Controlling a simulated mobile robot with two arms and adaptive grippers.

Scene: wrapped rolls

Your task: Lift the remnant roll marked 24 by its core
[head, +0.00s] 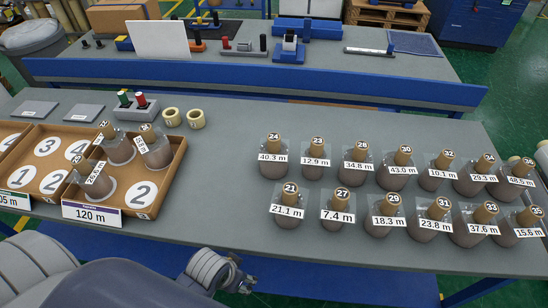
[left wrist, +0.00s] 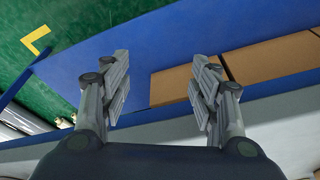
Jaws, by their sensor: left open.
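The remnant roll marked 24 (head: 272,168) stands upright on the grey table, at the left end of the back row of rolls. It is wrapped, with a tan core on top, a round 24 tag and a label reading 40.3 m. My left gripper (head: 238,278) is low at the table's front edge, in front of and apart from this roll. In the left wrist view my left gripper (left wrist: 160,85) is open with nothing between its fingers. Roll 24 is not in that view, and my right gripper is in neither view.
Rolls 21 (head: 290,211) and 23 (head: 315,170) stand close by, with several more to the right. A divided cardboard tray (head: 178,185) holds 3 rolls at left. Bare table lies between tray and rolls. Cartons (left wrist: 272,55) show beneath my left wrist.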

